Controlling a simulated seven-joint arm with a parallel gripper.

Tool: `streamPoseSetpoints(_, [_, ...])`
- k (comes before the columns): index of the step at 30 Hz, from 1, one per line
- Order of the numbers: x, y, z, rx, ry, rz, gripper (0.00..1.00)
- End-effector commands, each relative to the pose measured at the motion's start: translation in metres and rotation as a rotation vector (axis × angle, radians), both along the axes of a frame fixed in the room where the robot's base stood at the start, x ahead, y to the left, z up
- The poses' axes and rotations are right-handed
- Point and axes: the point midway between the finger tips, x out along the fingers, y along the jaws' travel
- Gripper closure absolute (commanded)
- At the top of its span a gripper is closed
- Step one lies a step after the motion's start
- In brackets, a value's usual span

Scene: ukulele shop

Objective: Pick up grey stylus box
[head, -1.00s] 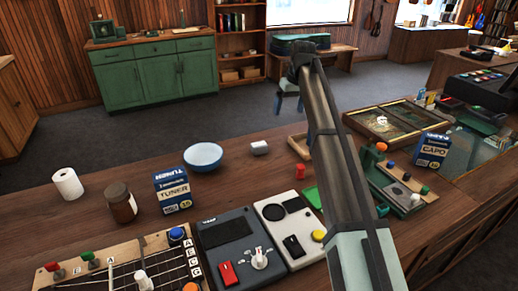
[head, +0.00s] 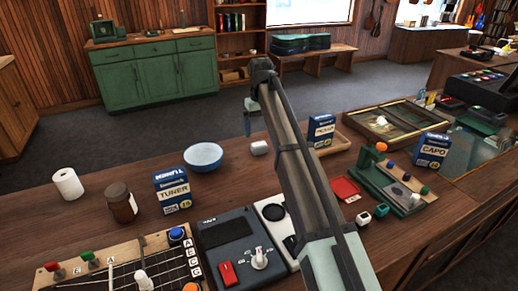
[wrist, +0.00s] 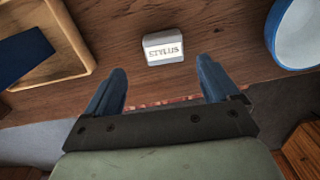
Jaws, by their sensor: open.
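The grey stylus box (head: 259,147) is a small pale block on the wooden counter in the head view, just right of the blue bowl and left of my arm. In the wrist view the stylus box (wrist: 163,48) lies flat with "STYLUS" lettering on top, beyond my fingertips and roughly centred between them. My gripper (wrist: 160,82) is open and empty, with its two blue fingers spread wide apart. In the head view my gripper (head: 247,118) hangs at the far edge of the counter, mostly hidden by my arm.
A blue bowl (head: 203,157) stands left of the box; it also shows in the wrist view (wrist: 303,32). A wooden tray (head: 342,141) with a blue PICKUP box (head: 320,131) is to the right. A TUNER box (head: 172,191) stands nearer. The counter immediately around the stylus box is clear.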

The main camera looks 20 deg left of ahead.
Motion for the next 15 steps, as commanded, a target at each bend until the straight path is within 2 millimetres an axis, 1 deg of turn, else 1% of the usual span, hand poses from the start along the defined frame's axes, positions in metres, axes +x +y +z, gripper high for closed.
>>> streamPoseSetpoints(1, [-0.001,-0.001,-0.008,-0.001,0.002,0.000,0.12])
streamPoseSetpoints(3, [-0.001,0.000,-0.014,0.000,0.000,0.000,0.12])
streamPoseSetpoints(10, [-0.002,0.001,-0.025,0.000,0.000,0.000,0.12])
streamPoseSetpoints(15, [-0.006,0.002,-0.044,-0.001,0.001,0.000,0.12])
